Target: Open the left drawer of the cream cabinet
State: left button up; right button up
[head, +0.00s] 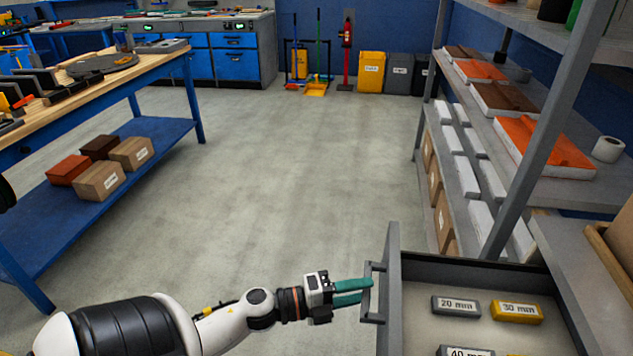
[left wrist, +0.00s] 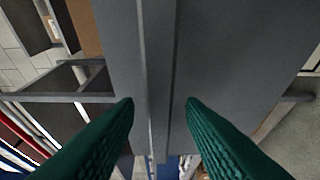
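A grey drawer (head: 392,310) stands pulled out at the lower right of the head view, its inside showing. Its front carries a bar handle (head: 375,318) on the left side. My left gripper (head: 371,289) is at this handle, its two green fingers apart and reaching to the bar. In the left wrist view the fingers (left wrist: 160,102) also stand apart, with grey drawer and handle surfaces beyond and between them. I cannot tell whether they touch the bar. No cream colour shows on the visible cabinet parts. My right gripper is not in view.
The drawer holds labelled blocks, among them a grey 20 mm block (head: 456,306) and a yellow 30 mm block (head: 517,311). A grey shelf rack (head: 545,120) stands behind it. A workbench (head: 75,95) with boxes below is at left. The floor between (head: 290,180) is clear.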

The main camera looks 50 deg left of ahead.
pick_arm(q)
jog(key=b+v, duration=0.1)
jog(key=v, duration=0.9)
